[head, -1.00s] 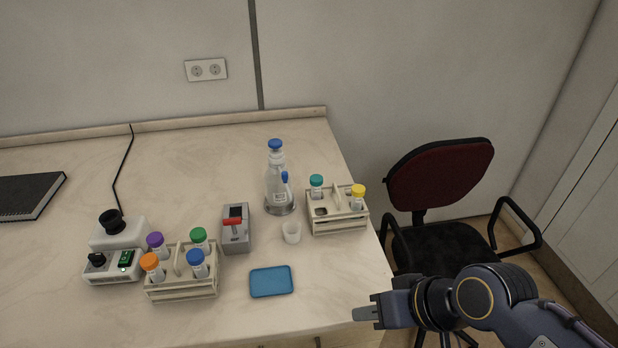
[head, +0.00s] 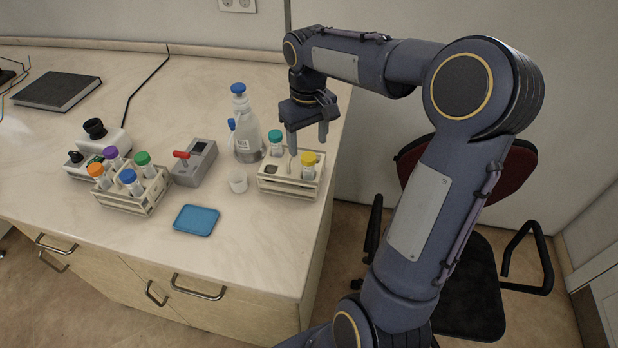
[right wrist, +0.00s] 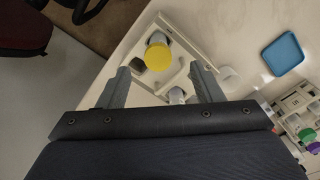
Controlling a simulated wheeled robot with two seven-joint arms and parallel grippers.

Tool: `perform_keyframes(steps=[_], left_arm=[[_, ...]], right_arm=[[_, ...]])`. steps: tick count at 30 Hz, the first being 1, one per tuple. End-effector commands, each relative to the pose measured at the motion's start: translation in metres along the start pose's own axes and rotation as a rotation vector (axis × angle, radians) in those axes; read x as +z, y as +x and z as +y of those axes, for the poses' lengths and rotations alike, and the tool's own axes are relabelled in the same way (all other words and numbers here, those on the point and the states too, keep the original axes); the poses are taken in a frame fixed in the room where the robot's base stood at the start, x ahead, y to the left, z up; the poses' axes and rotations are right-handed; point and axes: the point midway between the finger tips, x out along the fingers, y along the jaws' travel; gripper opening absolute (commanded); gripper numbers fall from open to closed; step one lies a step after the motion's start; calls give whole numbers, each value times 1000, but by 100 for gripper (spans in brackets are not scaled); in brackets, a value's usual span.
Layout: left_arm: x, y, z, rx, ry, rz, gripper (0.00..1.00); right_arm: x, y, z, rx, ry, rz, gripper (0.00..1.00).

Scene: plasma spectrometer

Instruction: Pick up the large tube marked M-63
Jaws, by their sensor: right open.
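My right gripper (head: 308,147) is open and empty, pointing down over the right wooden rack (head: 285,187). That rack holds a yellow-capped tube (head: 309,160) at front right and a teal-capped tube (head: 275,139) at back left. In the right wrist view the yellow cap (right wrist: 158,56) lies just beyond the gap between the spread fingers of my right gripper (right wrist: 162,82). The left rack (head: 128,203) holds tubes with purple (head: 111,153), green (head: 142,158), orange (head: 96,170) and blue (head: 128,177) caps. No M-63 marking is legible. My left gripper is out of view.
A wash bottle (head: 246,130) stands just left of the right rack. A small white cup (head: 238,182), a grey device with a red part (head: 195,163) and a blue tray (head: 196,220) are nearby. An office chair (head: 470,285) is right of the table.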

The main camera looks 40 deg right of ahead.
Motion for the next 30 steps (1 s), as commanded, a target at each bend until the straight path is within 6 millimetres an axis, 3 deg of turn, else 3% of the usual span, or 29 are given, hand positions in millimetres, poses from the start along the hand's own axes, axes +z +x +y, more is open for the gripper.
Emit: perform_keyframes(steps=[18,26,30], left_arm=[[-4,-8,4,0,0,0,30],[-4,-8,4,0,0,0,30],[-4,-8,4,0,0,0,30]], right_arm=[[-1,74,5,2,1,-8,60],[-1,78,5,2,1,-5,60],[-1,78,5,2,1,-5,44]])
